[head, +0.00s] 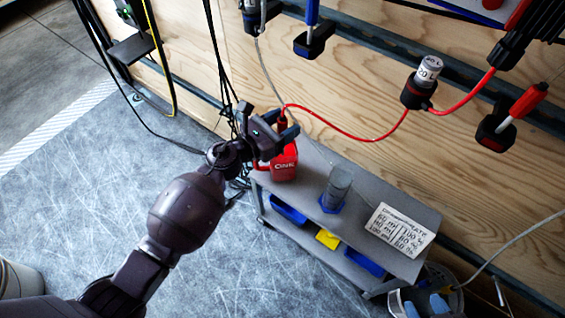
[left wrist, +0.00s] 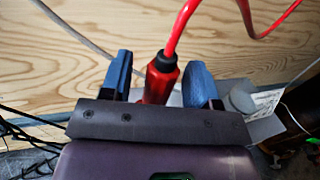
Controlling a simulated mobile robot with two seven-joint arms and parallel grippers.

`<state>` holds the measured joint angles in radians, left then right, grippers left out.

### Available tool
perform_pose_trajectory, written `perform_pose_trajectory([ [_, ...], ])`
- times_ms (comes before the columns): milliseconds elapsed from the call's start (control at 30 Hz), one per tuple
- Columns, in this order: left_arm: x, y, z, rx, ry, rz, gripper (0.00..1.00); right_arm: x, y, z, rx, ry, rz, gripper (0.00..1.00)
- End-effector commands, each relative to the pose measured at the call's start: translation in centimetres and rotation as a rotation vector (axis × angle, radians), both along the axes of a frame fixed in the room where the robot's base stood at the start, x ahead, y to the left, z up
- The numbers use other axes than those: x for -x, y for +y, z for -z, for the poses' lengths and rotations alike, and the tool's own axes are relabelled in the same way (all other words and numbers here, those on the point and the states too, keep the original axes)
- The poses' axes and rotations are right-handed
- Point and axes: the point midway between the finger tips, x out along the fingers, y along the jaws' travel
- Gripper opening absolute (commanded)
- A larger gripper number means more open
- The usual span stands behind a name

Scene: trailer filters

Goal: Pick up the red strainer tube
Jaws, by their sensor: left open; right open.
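The red strainer tube (left wrist: 159,84) has a black collar at its top, where a red hose joins it. It stands between the blue fingers of my left gripper (left wrist: 160,64), with a visible gap on each side in the left wrist view. In the head view my left gripper (head: 270,124) is open above the red container (head: 284,164) on the cart. The tube's upper end (head: 282,123) shows there beside the fingers. The tube's lower end is hidden. My right gripper is not in view.
A grey cart (head: 300,205) holds a grey cylinder on a blue base (head: 337,190) and a lettered white card (head: 399,229). The red hose (head: 350,135) runs to a wall-mounted black holder (head: 417,92). A plywood wall stands close behind; black cables hang beside my gripper.

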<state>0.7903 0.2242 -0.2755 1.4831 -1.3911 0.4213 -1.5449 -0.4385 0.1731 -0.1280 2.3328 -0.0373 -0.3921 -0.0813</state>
Motion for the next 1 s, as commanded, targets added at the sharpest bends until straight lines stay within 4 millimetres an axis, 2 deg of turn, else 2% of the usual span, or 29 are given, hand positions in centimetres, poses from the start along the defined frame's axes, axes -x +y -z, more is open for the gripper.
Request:
perform_pose_trajectory([
  [167,-0.02,-0.02,-0.05,0.0,0.0,0.0,0.56,-0.12,0.03,-0.23,0.0,-0.005,-0.001,0.43],
  [200,-0.02,-0.02,-0.05,0.0,0.0,0.0,0.52,-0.13,0.03,-0.25,0.0,-0.006,-0.002,0.43],
  [500,0.0,0.0,-0.04,0.0,0.0,0.0,0.07,-0.09,-0.02,-0.22,0.003,-0.005,-0.005,0.43],
  [567,0.0,0.0,-0.04,0.0,0.0,0.0,0.0,-0.08,-0.03,-0.19,0.002,-0.005,-0.006,0.43],
  [867,-0.01,-0.01,-0.12,0.0,-0.001,0.0,0.0,0.03,-0.08,0.01,0.004,0.0,-0.006,0.43],
  [1000,-0.09,0.02,-1.0,0.001,-0.006,0.0,0.0,-0.26,-0.08,-0.51,0.0,-0.011,-0.004,0.43],
])
